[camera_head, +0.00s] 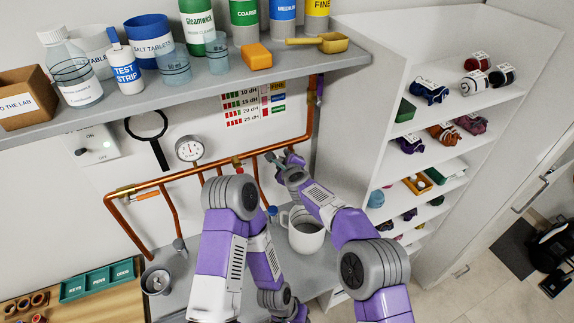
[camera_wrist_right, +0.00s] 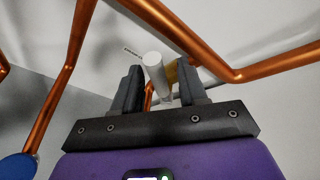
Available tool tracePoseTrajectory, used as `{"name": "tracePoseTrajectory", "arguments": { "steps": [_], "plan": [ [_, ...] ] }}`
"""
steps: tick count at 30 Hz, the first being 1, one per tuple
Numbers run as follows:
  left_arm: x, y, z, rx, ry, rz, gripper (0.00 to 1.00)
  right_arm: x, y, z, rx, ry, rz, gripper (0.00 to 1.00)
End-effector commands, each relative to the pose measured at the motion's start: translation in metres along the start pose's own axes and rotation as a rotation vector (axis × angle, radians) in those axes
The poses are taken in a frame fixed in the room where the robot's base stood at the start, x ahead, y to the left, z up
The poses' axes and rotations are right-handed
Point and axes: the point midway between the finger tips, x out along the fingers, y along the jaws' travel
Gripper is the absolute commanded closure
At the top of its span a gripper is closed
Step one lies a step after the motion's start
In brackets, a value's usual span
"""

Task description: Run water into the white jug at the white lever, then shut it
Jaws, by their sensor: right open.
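The white jug (camera_head: 306,238) stands on the counter below the copper pipe, upright, its handle to the left. My right forearm passes just above and partly in front of it. My right gripper (camera_head: 283,160) is up at the pipe. In the right wrist view its two dark fingers (camera_wrist_right: 160,90) are apart, with the white lever (camera_wrist_right: 154,68) end-on between them; I cannot tell whether they touch it. In the head view the lever is too small and covered to make out. My left gripper (camera_head: 298,313) is low at the bottom edge, partly cut off, its jaws unclear.
The copper pipe (camera_head: 200,170) runs along the wall, with an orange lever (camera_head: 147,196) at left and a blue knob (camera_head: 272,210) near the jug. A metal cup (camera_head: 155,281) stands at left. The loaded shelf (camera_head: 180,88) overhangs the pipe; a white rack (camera_head: 385,140) stands right.

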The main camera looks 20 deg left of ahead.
Motion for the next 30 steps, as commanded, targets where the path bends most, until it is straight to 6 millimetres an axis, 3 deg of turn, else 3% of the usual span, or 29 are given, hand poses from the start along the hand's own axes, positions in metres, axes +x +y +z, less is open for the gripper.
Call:
{"name": "tracePoseTrajectory", "arguments": {
  "steps": [6, 18, 30],
  "plan": [
    [0.02, -0.008, -0.001, 0.0, 0.0, 0.0, 0.57, -0.021, 0.002, -0.002, 0.001, -0.003, -0.001, 0.58],
    [0.037, -0.014, -0.002, 0.0, 0.0, 0.0, 0.57, -0.065, 0.0, -0.001, 0.0, -0.002, -0.002, 0.58],
    [0.037, -0.014, -0.002, 0.0, 0.0, 0.0, 0.57, -0.071, -0.001, 0.0, 0.0, -0.001, -0.001, 0.58]
  ]
}}
